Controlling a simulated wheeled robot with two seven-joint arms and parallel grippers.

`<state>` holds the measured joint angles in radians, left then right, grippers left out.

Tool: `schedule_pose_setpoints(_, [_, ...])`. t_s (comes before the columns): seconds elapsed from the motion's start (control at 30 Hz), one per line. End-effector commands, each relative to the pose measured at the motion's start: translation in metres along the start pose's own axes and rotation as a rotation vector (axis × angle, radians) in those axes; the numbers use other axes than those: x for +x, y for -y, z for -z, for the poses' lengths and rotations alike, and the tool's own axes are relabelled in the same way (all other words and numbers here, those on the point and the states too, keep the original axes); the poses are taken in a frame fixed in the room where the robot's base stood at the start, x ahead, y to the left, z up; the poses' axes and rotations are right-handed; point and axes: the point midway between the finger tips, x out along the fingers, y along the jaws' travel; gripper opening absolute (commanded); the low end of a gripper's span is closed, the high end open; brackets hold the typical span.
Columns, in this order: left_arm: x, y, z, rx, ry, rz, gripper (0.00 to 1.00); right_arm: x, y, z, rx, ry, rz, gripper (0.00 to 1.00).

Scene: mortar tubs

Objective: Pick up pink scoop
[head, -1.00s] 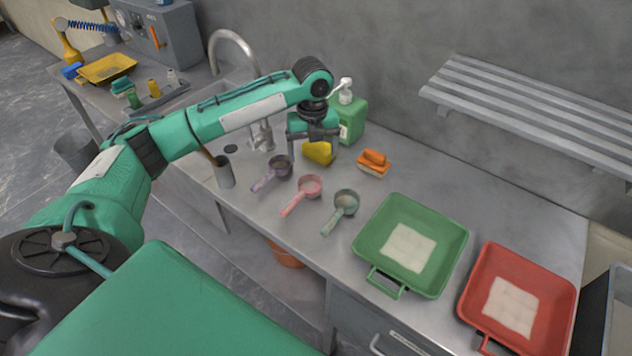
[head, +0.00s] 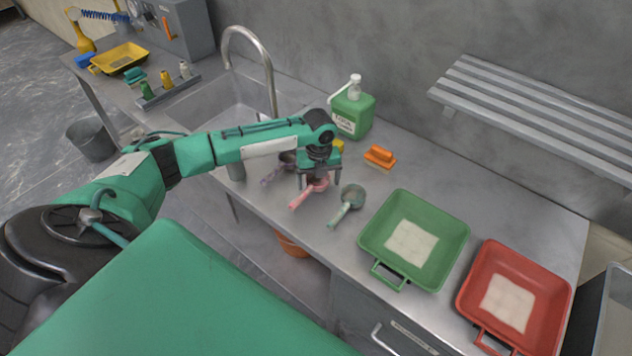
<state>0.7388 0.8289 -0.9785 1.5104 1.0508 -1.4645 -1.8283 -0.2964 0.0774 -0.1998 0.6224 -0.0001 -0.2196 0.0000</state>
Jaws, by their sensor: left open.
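The pink scoop (head: 302,197) lies on the steel counter, its handle pointing toward the front edge. My left gripper (head: 319,186) is open and right over the scoop's bowl, with a finger on either side of it in the picture. The gripper partly hides the bowl. I cannot tell whether the fingers touch it. A grey-green scoop (head: 347,203) lies just to the right, and a dark purple scoop (head: 272,175) just to the left, partly behind the gripper. My right gripper is not in view.
A green tray (head: 371,237) and a red tray (head: 466,301) stand on the right. Behind the gripper are a green soap bottle (head: 352,112), an orange brush (head: 380,155) and a partly hidden yellow sponge (head: 338,145). The sink tap (head: 270,75) rises behind my arm.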

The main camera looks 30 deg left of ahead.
Motion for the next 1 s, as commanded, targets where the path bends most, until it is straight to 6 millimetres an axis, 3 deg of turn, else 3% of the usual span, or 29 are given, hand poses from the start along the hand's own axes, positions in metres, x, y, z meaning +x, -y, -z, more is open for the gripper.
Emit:
schedule_pose_setpoints(0.2, [0.001, 0.000, 0.000, 0.000, 0.001, 0.000, 0.85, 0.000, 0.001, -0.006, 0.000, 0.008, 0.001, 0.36])
schedule_pose_setpoints(0.47, [0.001, 0.000, 0.000, 0.000, 0.001, 0.000, 0.36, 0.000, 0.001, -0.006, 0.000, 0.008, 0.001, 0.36])
schedule_pose_setpoints(0.77, [-0.001, 0.000, 0.000, 0.000, 0.001, 0.001, 0.34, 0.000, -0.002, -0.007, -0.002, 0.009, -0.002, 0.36])
schedule_pose_setpoints(1.0, [-0.021, 0.000, -0.001, -0.001, 0.003, 0.002, 0.34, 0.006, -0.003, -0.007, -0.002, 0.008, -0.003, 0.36])
